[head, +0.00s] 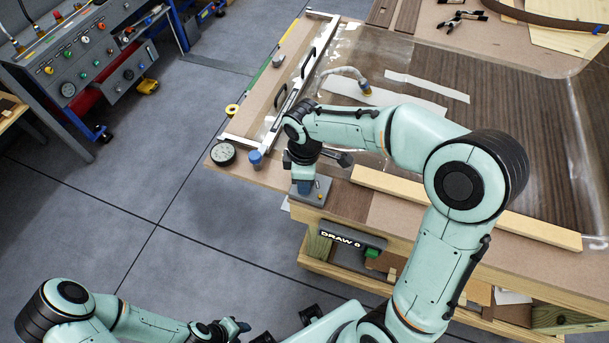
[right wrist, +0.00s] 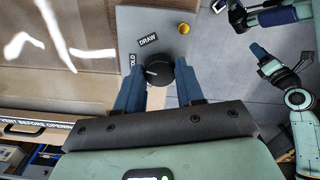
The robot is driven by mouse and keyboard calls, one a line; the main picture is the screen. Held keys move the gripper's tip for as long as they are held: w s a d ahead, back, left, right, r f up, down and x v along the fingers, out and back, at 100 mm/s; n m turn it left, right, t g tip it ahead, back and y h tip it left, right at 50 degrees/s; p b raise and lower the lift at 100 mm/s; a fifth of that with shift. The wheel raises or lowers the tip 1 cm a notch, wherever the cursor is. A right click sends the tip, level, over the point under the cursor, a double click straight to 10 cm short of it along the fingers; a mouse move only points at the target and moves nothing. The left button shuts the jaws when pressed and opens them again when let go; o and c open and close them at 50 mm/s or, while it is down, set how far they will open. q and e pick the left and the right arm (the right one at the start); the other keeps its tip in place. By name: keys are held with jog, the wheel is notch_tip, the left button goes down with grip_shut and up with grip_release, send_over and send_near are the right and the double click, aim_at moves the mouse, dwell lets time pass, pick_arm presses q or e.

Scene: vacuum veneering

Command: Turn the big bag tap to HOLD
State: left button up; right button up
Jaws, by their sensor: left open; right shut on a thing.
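The bag tap is a black round knob (right wrist: 158,70) on a grey plate (right wrist: 205,48), seen in the right wrist view. A DRAW label (right wrist: 148,40) lies above the knob there and a HOLD label (right wrist: 133,61) lies to its left. A pale mark shows on the knob; its exact direction is hard to tell. My right gripper (right wrist: 160,88) has its blue fingers on either side of the knob and is shut on it. In the head view, the right gripper (head: 305,187) is down at the plate (head: 323,189) on the table corner, hiding the knob. My left gripper (head: 233,328) is open and empty, low over the floor.
A sign reading DRAW 0 (head: 345,236) with a green part is on the table front. A gauge (head: 223,153) and blue fitting (head: 255,160) stand at the left corner. A wooden strip (head: 465,208) lies along the front edge.

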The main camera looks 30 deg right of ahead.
pick_arm(q)
jog(key=shift+w+r, duration=0.25)
jog(key=shift+r, duration=0.1)
pick_arm(e)
jog(key=shift+n, duration=1.2)
jog(key=o, duration=1)
jog(key=shift+o, duration=0.2)
jog(key=shift+r, duration=0.1)
pick_arm(q)
jog(key=shift+w+r+p, duration=0.9)
jog(key=shift+r+p, duration=0.1)
jog(key=shift+r, duration=0.1)
pick_arm(e)
notch_tip(320, 180, up, 13)
pick_arm(q)
jog(key=shift+s, duration=0.1)
